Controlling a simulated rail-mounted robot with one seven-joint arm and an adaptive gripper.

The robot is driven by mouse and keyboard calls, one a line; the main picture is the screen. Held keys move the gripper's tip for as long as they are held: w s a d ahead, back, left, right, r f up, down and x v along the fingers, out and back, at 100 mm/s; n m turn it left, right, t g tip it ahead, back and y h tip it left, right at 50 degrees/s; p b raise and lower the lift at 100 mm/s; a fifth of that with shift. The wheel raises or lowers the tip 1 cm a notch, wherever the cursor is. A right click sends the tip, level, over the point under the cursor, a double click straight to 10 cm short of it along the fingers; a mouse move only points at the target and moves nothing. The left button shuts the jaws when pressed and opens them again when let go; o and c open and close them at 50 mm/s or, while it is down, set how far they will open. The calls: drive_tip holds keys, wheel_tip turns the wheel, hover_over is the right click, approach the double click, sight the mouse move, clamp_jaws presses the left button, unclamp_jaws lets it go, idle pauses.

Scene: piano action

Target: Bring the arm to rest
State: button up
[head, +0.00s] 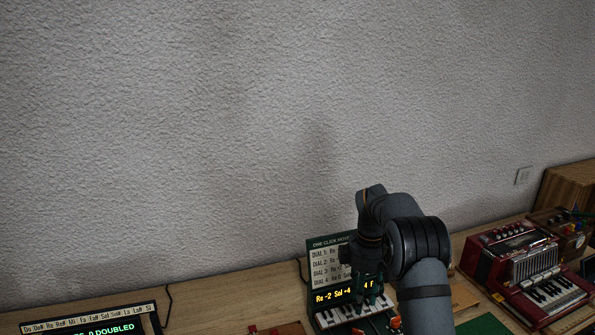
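My arm rises from the bottom edge at the right of centre and bends over at a dark joint. My gripper (368,290) points down over the bench, in front of a green display board with text lines and a yellow lit readout (332,296). White piano keys (340,316) show just below the gripper. The fingers are dark and small here, so I cannot tell whether they are open or shut, or whether they touch anything.
A red accordion (525,270) stands on the wooden bench at the right, beside a green mat (484,325). A second display (90,322) is at lower left. A textured wall (200,130) rises behind.

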sight(358, 330)
drive_tip(key=f, duration=1.2)
drive_tip(key=shift+s+f, duration=0.1)
drive_tip(key=shift+s, duration=0.1)
drive_tip(key=shift+w+f+m, duration=0.1)
drive_tip(key=shift+f+m, duration=0.05)
drive_tip(key=shift+m, duration=0.25)
drive_tip(key=m, duration=0.2)
drive_tip(key=shift+m, duration=0.4)
drive_tip(key=m, duration=0.3)
drive_tip(key=shift+m, duration=0.4)
drive_tip(key=m, duration=0.4)
drive_tip(key=m+p, duration=0.1)
drive_tip(key=m, duration=0.5)
drive_tip(key=shift+r, duration=0.2)
drive_tip(key=m+p, duration=0.2)
drive_tip(key=m, duration=0.1)
drive_tip(key=shift+m, duration=0.3)
drive_tip(key=shift+f+m+p, duration=0.1)
drive_tip(key=shift+m+p, duration=0.55)
drive_tip(key=shift+m, duration=0.45)
